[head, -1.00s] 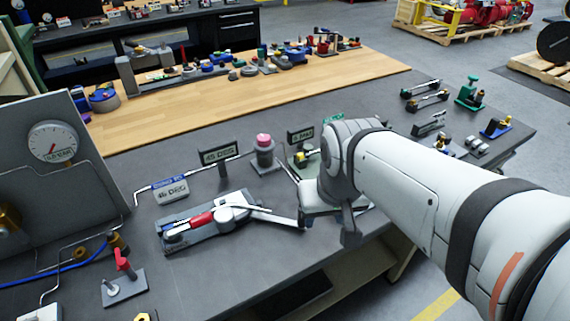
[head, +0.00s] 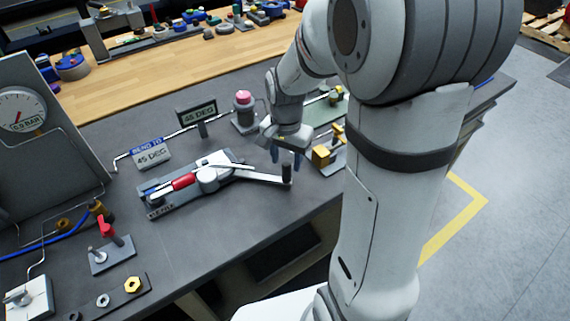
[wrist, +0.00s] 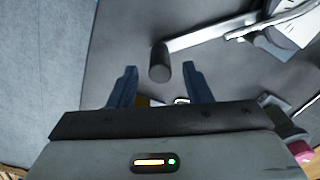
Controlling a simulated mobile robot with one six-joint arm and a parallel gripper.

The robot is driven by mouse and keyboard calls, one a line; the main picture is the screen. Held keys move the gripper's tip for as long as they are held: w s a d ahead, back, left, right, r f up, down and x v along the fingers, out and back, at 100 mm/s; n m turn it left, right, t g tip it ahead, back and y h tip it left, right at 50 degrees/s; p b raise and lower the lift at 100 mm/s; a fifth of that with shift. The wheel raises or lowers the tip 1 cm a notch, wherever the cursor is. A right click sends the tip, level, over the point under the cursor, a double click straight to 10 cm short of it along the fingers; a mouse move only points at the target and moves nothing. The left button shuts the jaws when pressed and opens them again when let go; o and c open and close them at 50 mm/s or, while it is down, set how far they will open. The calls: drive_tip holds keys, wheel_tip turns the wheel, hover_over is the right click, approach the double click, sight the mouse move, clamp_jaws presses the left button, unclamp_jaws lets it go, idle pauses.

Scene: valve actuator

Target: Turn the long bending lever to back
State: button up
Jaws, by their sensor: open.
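The pipe bender (head: 188,188) lies on the grey bench, with a red section at its middle. Its long lever (head: 250,174) reaches out to the right and ends in an upright dark handle (head: 287,174). My gripper (head: 286,160) is pointed down just behind that handle in the head view. In the wrist view, the two blue fingers of my gripper (wrist: 158,78) are apart, and the round dark handle end (wrist: 160,64) lies between or just beyond their tips. Contact cannot be told. The lever arm (wrist: 210,33) runs up to the right.
A "45 DEG" sign (head: 197,116) and a "BEND TO 45 DEG" plate (head: 150,153) stand behind the bender. A pink-topped post (head: 243,108) is behind my gripper. A yellow fixture (head: 327,153) stands close on its right. The bench in front of the lever is clear.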

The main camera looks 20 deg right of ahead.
drive_tip(key=shift+f, duration=2.2)
drive_tip(key=shift+c, duration=0.5)
clamp_jaws()
